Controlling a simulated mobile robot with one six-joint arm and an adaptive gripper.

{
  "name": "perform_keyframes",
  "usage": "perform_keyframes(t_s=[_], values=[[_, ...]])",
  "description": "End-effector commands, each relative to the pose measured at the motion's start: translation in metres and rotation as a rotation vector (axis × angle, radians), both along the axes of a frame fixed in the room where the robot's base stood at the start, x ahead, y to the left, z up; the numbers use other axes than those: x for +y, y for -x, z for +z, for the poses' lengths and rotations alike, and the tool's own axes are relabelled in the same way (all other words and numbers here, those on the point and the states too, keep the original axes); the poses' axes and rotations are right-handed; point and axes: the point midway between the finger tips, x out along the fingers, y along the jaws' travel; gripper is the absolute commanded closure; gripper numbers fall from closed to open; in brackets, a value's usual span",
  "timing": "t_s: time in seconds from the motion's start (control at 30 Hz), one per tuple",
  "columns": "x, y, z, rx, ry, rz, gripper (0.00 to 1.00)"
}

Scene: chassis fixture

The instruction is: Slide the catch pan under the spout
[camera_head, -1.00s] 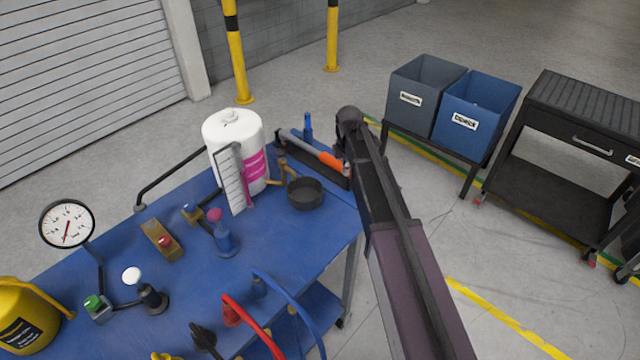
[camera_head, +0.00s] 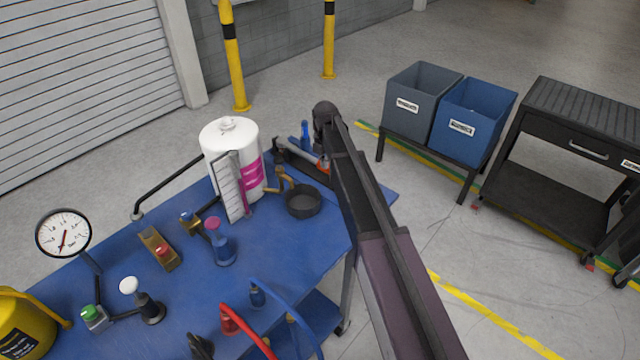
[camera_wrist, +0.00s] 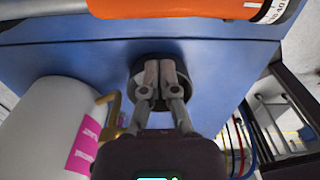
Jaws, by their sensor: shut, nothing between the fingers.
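The catch pan (camera_head: 302,207) is a small dark round pan on the blue bench. It lies just to the right of and in front of the brass spout (camera_head: 284,179) beside the white tank (camera_head: 222,140). In the wrist view, the pan (camera_wrist: 137,80) shows behind my gripper (camera_wrist: 160,66), whose fingers are shut together and empty. The fingertips overlap the pan in that view; whether they touch it I cannot tell. The brass spout (camera_wrist: 114,112) is to the left of the fingers there.
An orange-sleeved cylinder (camera_wrist: 190,8) lies close behind the pan. A blue bottle (camera_head: 221,245), a gauge (camera_head: 63,234) and red and blue hoses stand on the bench. A grey bin (camera_head: 420,95) and a blue bin (camera_head: 470,118) stand beyond the bench's right side.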

Motion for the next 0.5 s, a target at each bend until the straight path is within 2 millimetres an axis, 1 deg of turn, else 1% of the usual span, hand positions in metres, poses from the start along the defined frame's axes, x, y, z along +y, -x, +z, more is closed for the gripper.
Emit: perform_keyframes(t_s=[0.27,0.5], values=[[0.0,0.0,-0.011,0.0,0.0,-0.001,1.0],[0.001,0.0,-0.028,0.0,0.0,0.0,1.0]])
